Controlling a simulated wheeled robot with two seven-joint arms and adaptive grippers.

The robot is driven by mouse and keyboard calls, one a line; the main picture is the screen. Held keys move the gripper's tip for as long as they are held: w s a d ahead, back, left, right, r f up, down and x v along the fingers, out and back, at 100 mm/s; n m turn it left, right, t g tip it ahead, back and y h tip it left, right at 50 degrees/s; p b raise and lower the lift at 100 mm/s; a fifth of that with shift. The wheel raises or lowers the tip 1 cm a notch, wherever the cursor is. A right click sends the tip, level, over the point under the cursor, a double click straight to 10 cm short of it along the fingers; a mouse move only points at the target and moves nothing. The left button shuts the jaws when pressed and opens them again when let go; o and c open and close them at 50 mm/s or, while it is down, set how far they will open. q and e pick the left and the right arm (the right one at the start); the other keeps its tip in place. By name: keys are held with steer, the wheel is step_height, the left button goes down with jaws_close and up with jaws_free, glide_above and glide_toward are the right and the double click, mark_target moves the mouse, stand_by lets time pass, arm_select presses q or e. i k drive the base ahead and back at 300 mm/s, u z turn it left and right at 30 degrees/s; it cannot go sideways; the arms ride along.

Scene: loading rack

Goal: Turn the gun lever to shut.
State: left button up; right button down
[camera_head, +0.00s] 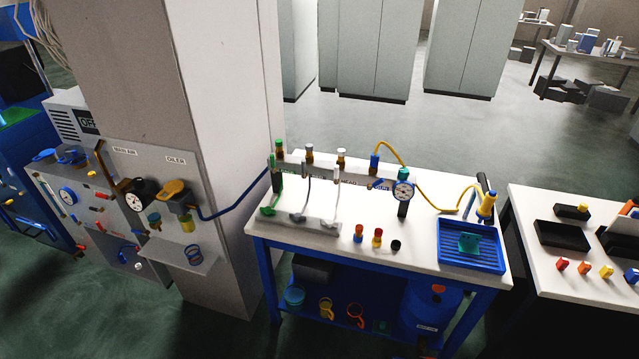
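A loading rack (330,173) runs along the back of the white-topped bench (330,255). A small blue lever (376,183) sits on its right part, beside a label too small to read surely; this may be the gun lever, and I cannot tell its position. A yellow hose (425,193) runs from the blue fitting (374,163) above it to a yellow and blue gun-like tool (487,206) at the bench's right end. A round dial gauge (403,190) stands right of the lever. Neither of my grippers is in view.
A blue ribbed tray (470,267) holds a teal piece. Another table (575,285) stands at right.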

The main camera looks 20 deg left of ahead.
mark_target(377, 183)
steer(key=u, duration=0.75)
steer(key=i, duration=0.4)
